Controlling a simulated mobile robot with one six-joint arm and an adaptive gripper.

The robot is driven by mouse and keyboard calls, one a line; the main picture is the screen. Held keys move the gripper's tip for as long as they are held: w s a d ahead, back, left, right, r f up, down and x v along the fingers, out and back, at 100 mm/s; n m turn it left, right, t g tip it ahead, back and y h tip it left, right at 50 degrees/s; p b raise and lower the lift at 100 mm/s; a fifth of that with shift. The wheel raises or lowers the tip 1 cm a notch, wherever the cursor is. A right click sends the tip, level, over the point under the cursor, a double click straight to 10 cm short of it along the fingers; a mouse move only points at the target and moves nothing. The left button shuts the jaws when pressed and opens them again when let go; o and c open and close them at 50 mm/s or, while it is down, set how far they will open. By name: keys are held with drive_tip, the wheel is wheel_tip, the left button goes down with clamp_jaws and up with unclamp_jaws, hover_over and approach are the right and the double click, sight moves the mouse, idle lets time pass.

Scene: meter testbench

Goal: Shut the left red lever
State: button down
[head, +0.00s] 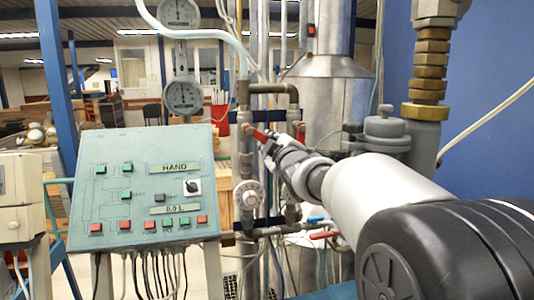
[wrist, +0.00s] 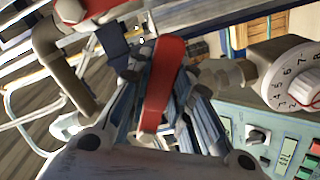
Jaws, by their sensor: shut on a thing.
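The left red lever (head: 255,133) sits on a vertical pipe right of the green control panel. In the head view it slants down to the right, and its far end is hidden by my gripper. My gripper (head: 270,144) reaches in from the right and is shut on this lever. In the wrist view the red lever (wrist: 163,75) runs lengthwise between the two fingers of my gripper (wrist: 158,88). Another red lever (head: 299,128) shows just right of my gripper, partly hidden by it.
The green control panel (head: 143,187) with buttons stands to the left. A round numbered dial (head: 249,195) is below the lever, and shows close by in the wrist view (wrist: 296,75). Lower down are a blue handle (head: 315,219) and a red handle (head: 323,235). Pipes crowd the area.

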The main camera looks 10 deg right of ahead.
drive_tip(key=shift+d+r+n, duration=0.35)
drive_tip(key=shift+r+n, duration=0.4)
drive_tip(key=shift+n, duration=0.45)
drive_tip(key=shift+r, duration=0.1)
drive_tip(key=c, duration=1.4)
unclamp_jaws()
drive_tip(key=s, duration=0.7)
drive_tip(key=shift+s, duration=0.2)
